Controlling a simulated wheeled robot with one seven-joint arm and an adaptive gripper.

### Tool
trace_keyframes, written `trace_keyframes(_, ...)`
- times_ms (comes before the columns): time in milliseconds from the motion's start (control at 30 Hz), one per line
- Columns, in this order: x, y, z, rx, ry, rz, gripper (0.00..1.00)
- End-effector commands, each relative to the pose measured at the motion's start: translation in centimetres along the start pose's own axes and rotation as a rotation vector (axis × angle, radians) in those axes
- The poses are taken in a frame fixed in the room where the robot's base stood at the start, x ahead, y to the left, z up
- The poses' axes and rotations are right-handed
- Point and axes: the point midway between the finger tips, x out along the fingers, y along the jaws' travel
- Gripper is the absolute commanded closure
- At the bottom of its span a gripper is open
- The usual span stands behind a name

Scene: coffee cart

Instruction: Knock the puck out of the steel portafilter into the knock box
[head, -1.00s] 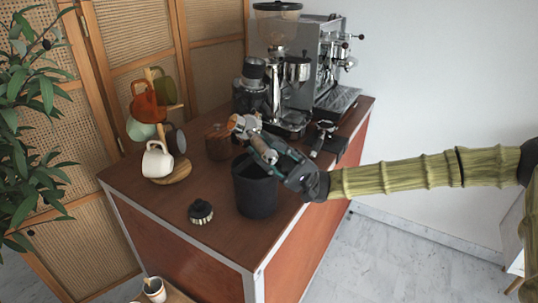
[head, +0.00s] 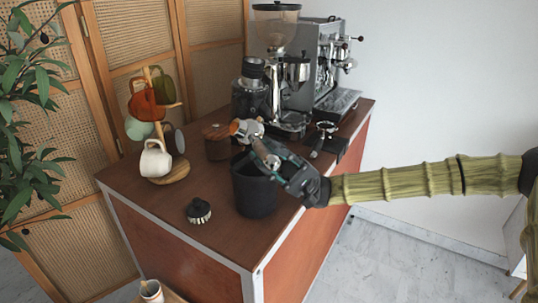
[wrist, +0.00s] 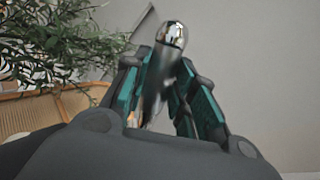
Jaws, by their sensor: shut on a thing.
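My gripper (head: 279,166) is shut on the handle of the steel portafilter (head: 247,128) and holds it above the dark knock box (head: 256,192). In the head view the portafilter's head is up and to the left of my gripper, over the box's far rim, with its orange-brown side facing left. I cannot tell whether the puck is still in the basket. In the wrist view the rounded metal end of the handle (wrist: 172,36) stands between the teal finger pads.
A mug tree (head: 166,120) with several mugs stands left on the cart (head: 150,205). A black brush (head: 199,211) lies near the front. Behind are a wooden-lidded canister (head: 217,142), a grinder (head: 275,60) and an espresso machine (head: 325,60). Another portafilter (head: 326,130) rests at right.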

Motion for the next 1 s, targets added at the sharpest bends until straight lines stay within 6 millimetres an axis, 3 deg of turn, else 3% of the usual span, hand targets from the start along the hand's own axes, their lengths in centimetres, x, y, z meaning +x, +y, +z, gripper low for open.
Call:
trace_keyframes(33, -1.6, 1.8, 0.1, 0.017, 0.013, 0.006, 1.00)
trace_keyframes(100, -1.6, 2.0, 0.0, 0.019, 0.013, 0.006, 1.00)
trace_keyframes(333, -0.6, 0.8, 0.0, 0.016, 0.012, 0.006, 1.00)
trace_keyframes(633, 2.5, -2.1, -0.2, 0.013, 0.010, 0.004, 1.00)
trace_keyframes(1000, 2.7, -2.4, -0.2, 0.013, 0.010, 0.004, 1.00)
